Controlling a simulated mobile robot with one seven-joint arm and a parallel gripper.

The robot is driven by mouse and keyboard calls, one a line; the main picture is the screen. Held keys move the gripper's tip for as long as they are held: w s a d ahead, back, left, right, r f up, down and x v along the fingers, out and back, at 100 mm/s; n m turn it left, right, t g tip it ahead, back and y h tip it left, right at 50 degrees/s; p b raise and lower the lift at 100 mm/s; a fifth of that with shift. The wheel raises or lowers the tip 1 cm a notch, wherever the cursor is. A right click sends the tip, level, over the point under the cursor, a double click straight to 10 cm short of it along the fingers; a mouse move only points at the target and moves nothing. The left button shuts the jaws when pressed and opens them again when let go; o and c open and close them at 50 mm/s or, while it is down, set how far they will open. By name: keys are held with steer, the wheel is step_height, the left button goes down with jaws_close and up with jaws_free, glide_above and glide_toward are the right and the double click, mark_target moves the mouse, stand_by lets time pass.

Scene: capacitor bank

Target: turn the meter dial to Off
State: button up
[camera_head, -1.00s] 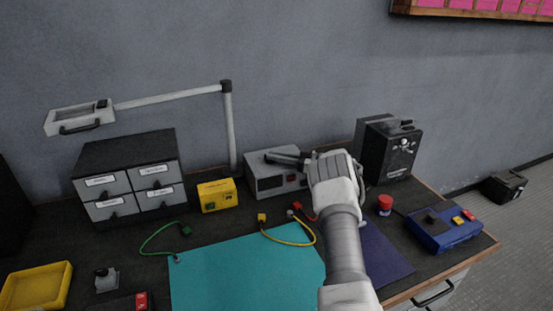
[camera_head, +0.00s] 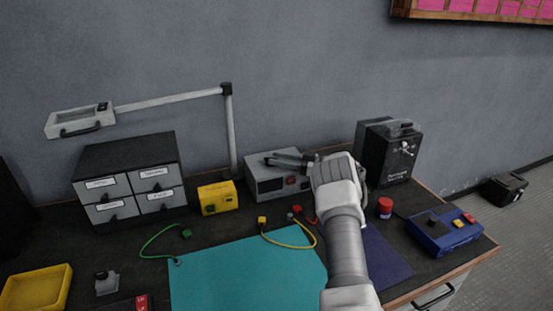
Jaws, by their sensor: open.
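My gripper (camera_head: 276,159) points left over the top of a grey instrument box (camera_head: 266,186) that has a small red display. The fingers are apart and nothing shows between them. My forearm and wrist cover the box's right side and part of the bench behind. A small yellow box (camera_head: 217,198) with dark marks on its front stands left of the grey box, apart from my gripper. Neither box shows a dial clearly enough to tell which is the meter or how its dial is set.
A labelled drawer cabinet (camera_head: 130,178) stands left, below a lamp arm (camera_head: 170,99). A dark box (camera_head: 388,153) stands back right. A red button (camera_head: 385,207) and a blue control box (camera_head: 444,229) sit at right. Yellow (camera_head: 287,242) and green (camera_head: 160,236) leads lie near the teal mat (camera_head: 245,280).

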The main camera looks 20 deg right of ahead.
steer(key=p+v, duration=0.1)
steer(key=v, duration=1.5)
steer(key=shift+p, duration=0.4)
steer(key=shift+s+d, duration=0.15)
